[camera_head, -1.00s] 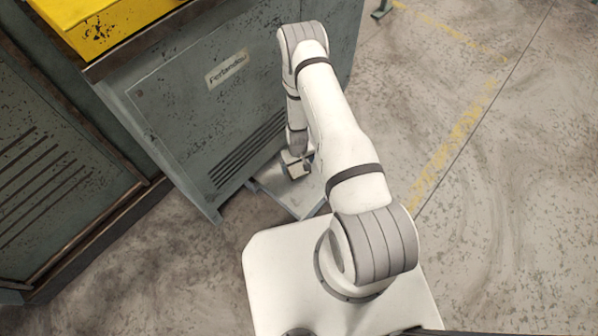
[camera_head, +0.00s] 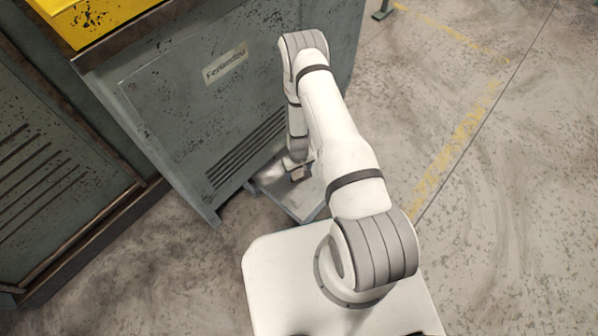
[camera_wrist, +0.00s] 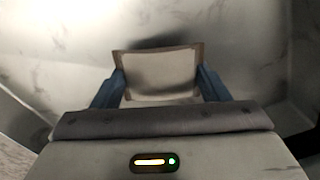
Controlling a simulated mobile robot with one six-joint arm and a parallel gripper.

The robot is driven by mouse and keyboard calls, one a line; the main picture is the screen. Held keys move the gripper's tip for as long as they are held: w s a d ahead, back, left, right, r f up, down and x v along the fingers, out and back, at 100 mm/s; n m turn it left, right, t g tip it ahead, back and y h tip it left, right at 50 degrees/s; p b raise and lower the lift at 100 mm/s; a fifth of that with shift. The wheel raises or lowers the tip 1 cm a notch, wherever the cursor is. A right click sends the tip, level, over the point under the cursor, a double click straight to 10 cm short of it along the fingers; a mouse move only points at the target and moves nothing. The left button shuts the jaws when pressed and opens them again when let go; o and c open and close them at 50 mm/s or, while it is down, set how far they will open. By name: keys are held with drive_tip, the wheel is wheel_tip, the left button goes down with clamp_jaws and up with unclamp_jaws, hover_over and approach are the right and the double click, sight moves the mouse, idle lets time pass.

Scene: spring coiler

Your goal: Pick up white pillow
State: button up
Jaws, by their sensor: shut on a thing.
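The white pillow (camera_wrist: 160,80), a small cream-white piece with a brownish border, sits in the middle of the wrist view. The blue fingers of my gripper (camera_wrist: 160,68) are on its left and right sides and hold it. In the head view my gripper (camera_head: 297,173) is low beside the grey machine, over a metal tray (camera_head: 302,207). The pillow cannot be clearly made out there.
The grey machine (camera_head: 175,105) with a vent and a name plate stands on the left, with a yellow part (camera_head: 95,18) on top. Another grey cabinet (camera_head: 45,150) is at the far left. Concrete floor (camera_head: 500,210) on the right is open.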

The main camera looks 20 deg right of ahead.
drive_tip(key=c, duration=0.4)
